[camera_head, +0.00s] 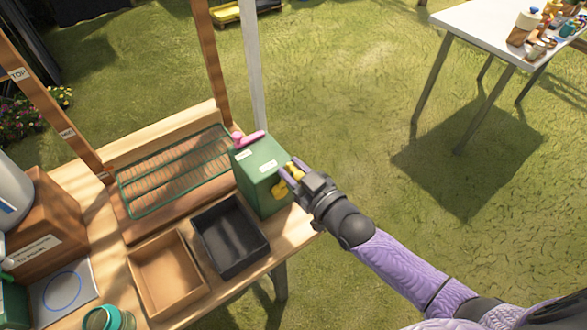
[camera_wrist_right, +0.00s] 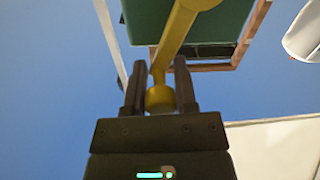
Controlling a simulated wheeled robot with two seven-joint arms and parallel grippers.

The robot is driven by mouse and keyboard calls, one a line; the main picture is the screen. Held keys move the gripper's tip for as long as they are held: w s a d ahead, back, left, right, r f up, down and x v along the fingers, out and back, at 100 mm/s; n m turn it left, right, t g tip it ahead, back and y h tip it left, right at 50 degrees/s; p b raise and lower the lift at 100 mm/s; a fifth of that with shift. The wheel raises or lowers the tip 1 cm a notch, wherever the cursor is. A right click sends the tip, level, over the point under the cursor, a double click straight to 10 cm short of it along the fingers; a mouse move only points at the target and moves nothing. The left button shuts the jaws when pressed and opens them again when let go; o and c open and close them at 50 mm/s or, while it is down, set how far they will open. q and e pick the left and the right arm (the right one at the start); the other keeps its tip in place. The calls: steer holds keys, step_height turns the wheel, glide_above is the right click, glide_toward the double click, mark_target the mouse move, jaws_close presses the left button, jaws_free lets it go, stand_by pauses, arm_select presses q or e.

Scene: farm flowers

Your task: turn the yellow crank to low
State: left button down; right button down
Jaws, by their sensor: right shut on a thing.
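The yellow crank (camera_head: 280,189) is on the right side of a green box (camera_head: 256,180) that stands at the table's right end. A pink handle (camera_head: 249,138) sits on top of the box. My right gripper (camera_head: 290,172) is at the crank and is shut on its yellow knob. In the right wrist view, the crank's arm (camera_wrist_right: 178,35) runs up from the knob (camera_wrist_right: 160,97), which sits between the two dark fingers (camera_wrist_right: 160,85). The small labels on the box are too small to read. My left gripper is not in view.
A black tray (camera_head: 262,240) and a wooden tray (camera_head: 134,275) stand in front of the box. A green wire rack (camera_head: 122,190) lies to its left. Wooden posts (camera_head: 212,70) rise behind. Grass is open to the right, before a white table (camera_head: 470,18).

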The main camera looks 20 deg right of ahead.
steer(key=shift+f, duration=0.1)
steer(key=a+n+p, duration=0.1)
steer(key=r+n+p, duration=0.1)
steer(key=shift+s+a+n+p, duration=0.35)
steer(key=shift+n, duration=0.05)
steer(key=shift+s+a+f+n, duration=0.15)
steer(key=shift+a+f+n, duration=0.2)
steer(key=shift+n, duration=0.35)
steer(key=shift+c, duration=2)
jaws_free()
steer(key=shift+r, duration=0.1)
